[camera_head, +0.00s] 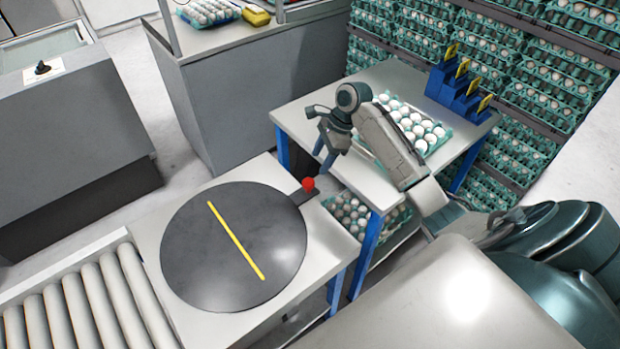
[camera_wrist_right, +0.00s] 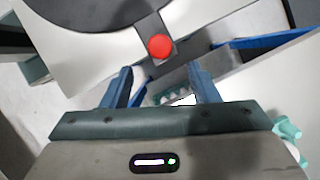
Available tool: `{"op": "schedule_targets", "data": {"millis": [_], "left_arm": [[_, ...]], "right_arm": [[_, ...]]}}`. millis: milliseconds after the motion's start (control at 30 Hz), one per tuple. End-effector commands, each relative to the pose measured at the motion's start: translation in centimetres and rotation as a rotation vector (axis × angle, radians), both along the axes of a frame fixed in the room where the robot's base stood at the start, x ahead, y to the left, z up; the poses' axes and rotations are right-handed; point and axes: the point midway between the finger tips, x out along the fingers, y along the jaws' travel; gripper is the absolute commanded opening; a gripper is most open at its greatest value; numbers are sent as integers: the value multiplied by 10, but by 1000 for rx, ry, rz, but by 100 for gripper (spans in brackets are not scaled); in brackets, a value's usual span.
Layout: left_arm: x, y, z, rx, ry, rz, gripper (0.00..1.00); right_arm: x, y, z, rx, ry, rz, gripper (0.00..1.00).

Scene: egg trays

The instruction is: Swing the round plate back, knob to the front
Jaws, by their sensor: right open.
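The round plate (camera_head: 190,252) is a dark disc with a yellow stripe, lying on a light table beside the roller conveyor. A red knob (camera_head: 308,184) stands on a short dark arm at the plate's right, far edge. My right gripper (camera_head: 325,160) is open and empty, above and a little beyond the knob. In the right wrist view, the knob (camera_wrist_right: 160,46) lies ahead of the open fingers (camera_wrist_right: 158,88), apart from them, with part of the dark plate (camera_wrist_right: 85,12) behind. My left gripper is in neither view.
A side table (camera_head: 300,112) with an egg tray (camera_head: 432,140) and a blue stepped stand (camera_head: 455,88) is on the right. More eggs sit on its lower shelf. The roller conveyor (camera_head: 90,300) meets the plate's table at the left. Racks of egg trays stand behind.

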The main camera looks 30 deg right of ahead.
Motion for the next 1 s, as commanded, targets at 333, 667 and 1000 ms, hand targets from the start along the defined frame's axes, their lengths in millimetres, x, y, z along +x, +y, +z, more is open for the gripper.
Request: {"op": "schedule_targets", "data": {"millis": [333,667,1000], "left_arm": [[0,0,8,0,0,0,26],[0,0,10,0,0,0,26],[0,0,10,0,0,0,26]], "right_arm": [[6,26,-60,2,3,2,54],[10,33,-82,-2,-2,3,54],[10,33,-82,-2,-2,3,29]]}}
